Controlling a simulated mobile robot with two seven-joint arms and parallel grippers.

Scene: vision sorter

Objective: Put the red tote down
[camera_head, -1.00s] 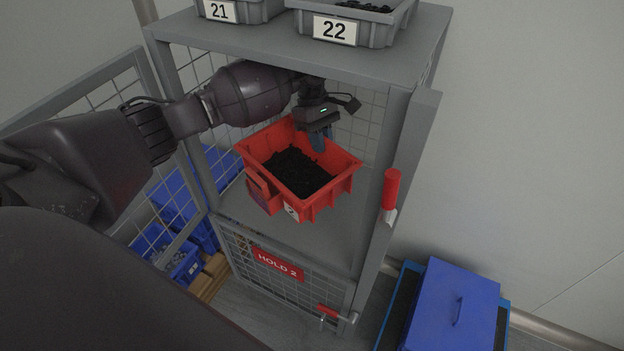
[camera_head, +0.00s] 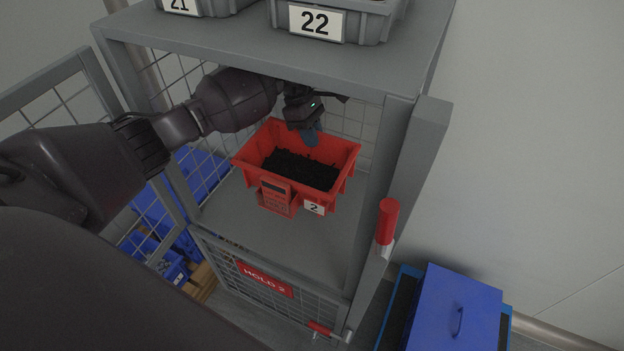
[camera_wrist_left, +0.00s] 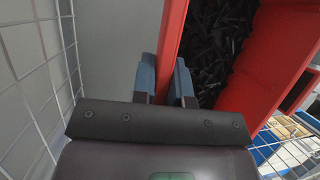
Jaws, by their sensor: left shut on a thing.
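The red tote (camera_head: 341,178) is inside the grey cage cabinet, over its shelf (camera_head: 235,212). It holds small black parts and has a white label with a 2 on its front. I cannot tell whether its base touches the shelf. My left gripper (camera_head: 311,137) reaches in under the cabinet's top and is at the tote's back wall. In the left wrist view the two blue-grey fingers (camera_wrist_left: 166,80) are shut on the red wall (camera_wrist_left: 172,36), one on each side. My right gripper is not in view.
Grey bins numbered 21 and 22 (camera_head: 352,28) stand on the cabinet top (camera_head: 230,40). Mesh walls and a right post (camera_head: 405,150) enclose the shelf. A "HOLD 2" sign (camera_head: 265,280) is on the front below. A blue lidded box (camera_head: 455,310) stands at right.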

